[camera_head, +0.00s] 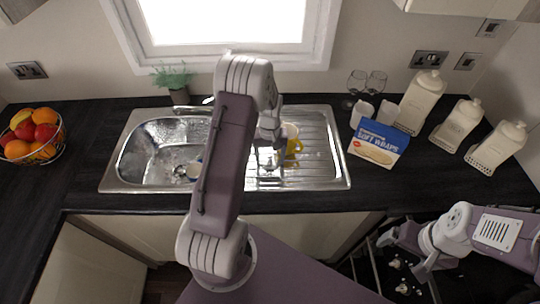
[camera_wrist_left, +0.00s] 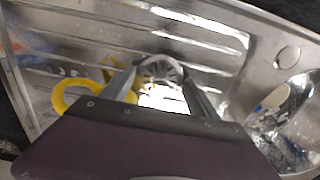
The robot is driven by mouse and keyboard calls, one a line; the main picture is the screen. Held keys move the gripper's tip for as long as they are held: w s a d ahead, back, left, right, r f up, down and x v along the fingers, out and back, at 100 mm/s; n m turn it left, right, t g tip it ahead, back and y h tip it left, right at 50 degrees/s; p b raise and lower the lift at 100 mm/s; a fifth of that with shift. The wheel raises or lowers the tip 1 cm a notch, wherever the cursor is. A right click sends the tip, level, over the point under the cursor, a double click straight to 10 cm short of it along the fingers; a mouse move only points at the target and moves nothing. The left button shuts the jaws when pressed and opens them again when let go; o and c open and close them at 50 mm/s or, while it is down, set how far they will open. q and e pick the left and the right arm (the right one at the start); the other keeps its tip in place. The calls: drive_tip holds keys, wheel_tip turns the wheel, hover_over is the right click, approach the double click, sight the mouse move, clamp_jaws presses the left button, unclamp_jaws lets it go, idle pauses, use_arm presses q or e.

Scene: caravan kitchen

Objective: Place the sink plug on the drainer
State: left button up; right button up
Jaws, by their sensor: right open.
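My left gripper (camera_head: 272,135) is over the drainer (camera_head: 325,165), the ribbed steel part right of the sink bowl. In the left wrist view the left gripper (camera_wrist_left: 160,85) has its fingers on both sides of a round grey thing (camera_wrist_left: 160,66), which looks like the sink plug. It spans the gap between the fingertips, so the gripper appears shut on it. Whether it touches the drainer is unclear. The head view hides it behind my arm. My right gripper (camera_head: 402,257) is open and empty at the lower right, above an open drawer.
A yellow mug (camera_head: 293,147) stands on the drainer, close beside the left gripper. The sink bowl (camera_head: 150,150) holds a blue-and-white item, partly hidden. A wraps box (camera_head: 378,142), glasses (camera_head: 375,82) and cream canisters (camera_head: 420,100) stand right; a fruit basket (camera_head: 32,137) stands left.

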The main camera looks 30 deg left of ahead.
sight(270, 156)
use_arm(q)
drive_tip(key=shift+o, duration=0.9)
drive_tip(key=shift+w, duration=0.1)
wheel_tip(270, 156, up, 12)
drive_tip(key=b, duration=0.1)
drive_tip(key=s+d+f+m+t, duration=0.1)
drive_tip(key=s+d+f+m, duration=0.1)
drive_tip(key=s+d+m, duration=0.4)
drive_tip(key=s+d, duration=0.5)
drive_tip(key=s, duration=0.4)
drive_tip(key=shift+f, duration=0.2)
drive_tip(key=shift+s, duration=0.15)
